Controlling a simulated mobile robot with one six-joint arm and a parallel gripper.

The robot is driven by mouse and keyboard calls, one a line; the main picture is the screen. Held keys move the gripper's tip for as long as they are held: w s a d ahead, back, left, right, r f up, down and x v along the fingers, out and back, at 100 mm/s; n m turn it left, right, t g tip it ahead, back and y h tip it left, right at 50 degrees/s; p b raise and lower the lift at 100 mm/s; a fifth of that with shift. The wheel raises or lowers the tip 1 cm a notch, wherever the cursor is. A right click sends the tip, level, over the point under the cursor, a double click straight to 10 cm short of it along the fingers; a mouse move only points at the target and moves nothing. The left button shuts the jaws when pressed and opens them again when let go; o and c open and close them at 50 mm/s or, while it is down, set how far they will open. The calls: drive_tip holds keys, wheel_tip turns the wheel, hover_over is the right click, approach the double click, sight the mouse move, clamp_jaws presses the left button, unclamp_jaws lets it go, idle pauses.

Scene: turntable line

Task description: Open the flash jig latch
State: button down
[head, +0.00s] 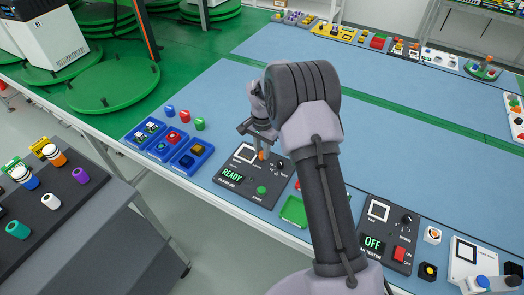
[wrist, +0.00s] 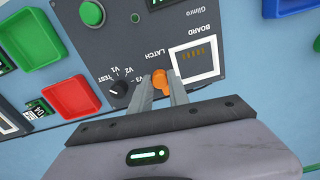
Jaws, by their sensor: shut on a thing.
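The flash jig (head: 232,187) is a dark panel on the blue bench, with a green READY display, a green button and a white-framed board pocket. Its orange latch (wrist: 161,80) is beside the board pocket (wrist: 193,58) in the wrist view, under the word LATCH. The latch also shows as a small orange spot in the head view (head: 262,155). My gripper (wrist: 162,88) is shut on the latch, one finger on each side. The fingers hide part of it. A black selector knob (wrist: 118,87) marked TEST, V1, V2, V3 is close to the fingers.
Blue trays (head: 187,157) with parts stand left of the jig. A red bin (wrist: 67,95) and a green bin (wrist: 65,45) show in the wrist view. A tester (head: 385,232) reading OFF is at the right. The bench behind is mostly clear.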

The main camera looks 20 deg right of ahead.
drive_tip(key=shift+m, duration=0.5)
drive_tip(key=c, duration=1.3)
unclamp_jaws()
drive_tip(key=shift+o, duration=0.2)
wheel_tip(320, 180, up, 18)
drive_tip(key=p, duration=0.6)
drive_tip(key=shift+f, duration=0.25)
